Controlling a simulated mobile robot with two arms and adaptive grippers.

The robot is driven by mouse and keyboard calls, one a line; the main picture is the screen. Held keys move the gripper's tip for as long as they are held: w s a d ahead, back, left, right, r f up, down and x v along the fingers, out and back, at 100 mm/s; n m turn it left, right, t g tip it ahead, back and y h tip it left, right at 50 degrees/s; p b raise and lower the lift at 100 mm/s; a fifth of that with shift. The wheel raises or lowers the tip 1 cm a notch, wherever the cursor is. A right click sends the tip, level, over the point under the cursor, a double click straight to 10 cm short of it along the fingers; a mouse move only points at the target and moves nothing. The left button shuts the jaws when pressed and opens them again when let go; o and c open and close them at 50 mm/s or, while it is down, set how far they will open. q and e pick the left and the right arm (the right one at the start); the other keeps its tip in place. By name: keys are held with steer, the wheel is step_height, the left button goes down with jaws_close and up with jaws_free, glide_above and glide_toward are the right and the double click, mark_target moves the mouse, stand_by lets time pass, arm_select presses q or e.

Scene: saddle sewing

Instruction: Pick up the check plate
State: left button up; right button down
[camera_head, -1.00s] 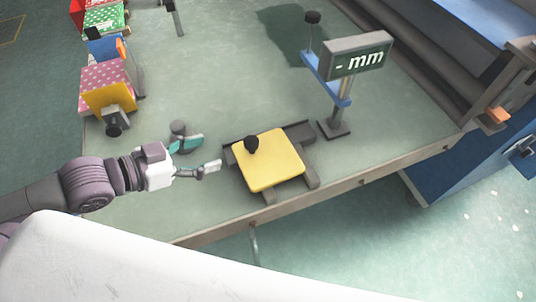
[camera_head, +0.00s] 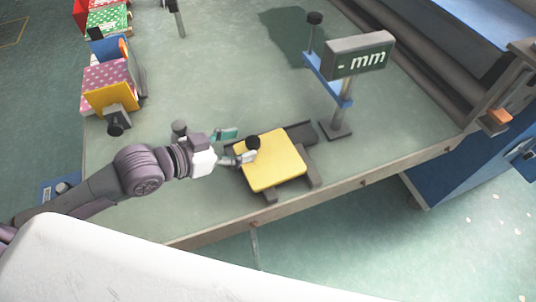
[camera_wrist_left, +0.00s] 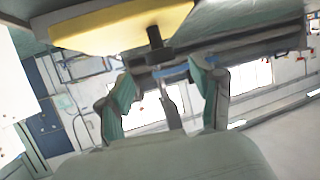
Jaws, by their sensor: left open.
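The check plate appears to be the yellow square plate (camera_head: 275,165) with a black knob (camera_head: 253,142) near its left corner. It rests on a dark grey stand (camera_head: 300,132) near the table's front edge. In the left wrist view the yellow plate (camera_wrist_left: 120,25) fills the upper part, and its knob (camera_wrist_left: 155,40) points toward the space between the fingers. My left gripper (camera_head: 241,147) is open at the plate's left side, its fingers close to the knob. In the left wrist view the gripper (camera_wrist_left: 162,75) is spread with nothing gripped. My right gripper is not in view.
A measuring post with a "- mm" display (camera_head: 358,56) stands behind and right of the plate. Coloured boxes (camera_head: 107,75) line the table's left edge. A grey knob (camera_head: 180,128) is just behind my left gripper. The middle of the table (camera_head: 220,70) is clear.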

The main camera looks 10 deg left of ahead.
mark_target(250, 142)
arm_select(q)
steer(key=p+x, duration=0.1)
steer(key=x, duration=0.2)
steer(key=shift+w+d+f, duration=0.1)
steer(key=shift+w, duration=0.25)
steer(key=shift+w+d+f, duration=0.35)
jaws_close()
